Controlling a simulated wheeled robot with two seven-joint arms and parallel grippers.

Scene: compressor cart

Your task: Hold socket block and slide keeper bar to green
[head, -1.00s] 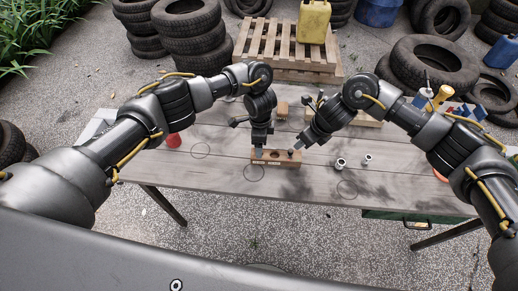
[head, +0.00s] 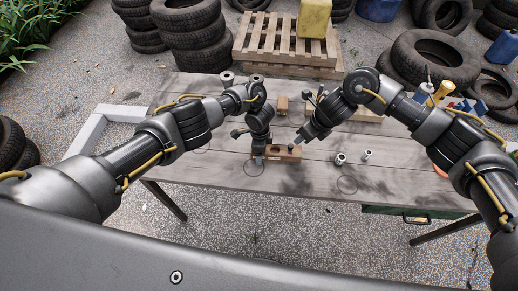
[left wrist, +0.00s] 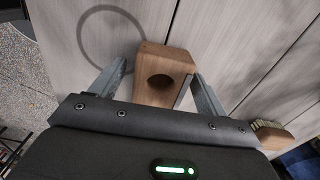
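The wooden socket block (head: 285,152) lies near the front middle of the grey plank table. My left gripper (head: 258,161) is down at the block's left end. In the left wrist view its fingers (left wrist: 155,88) stand apart on either side of the block, with a visible gap on the left side. My right gripper (head: 297,147) is at the block's right end, close to a small dark knob (head: 291,148); its finger opening is too small to judge. I cannot make out the keeper bar or a green mark clearly.
Two small metal sockets stand right of the block, one nearer (head: 340,158) and one farther (head: 367,154). A brush (left wrist: 272,134) lies to the right in the left wrist view. Metal cylinders (head: 227,80) stand at the table's back. The table's front left is clear.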

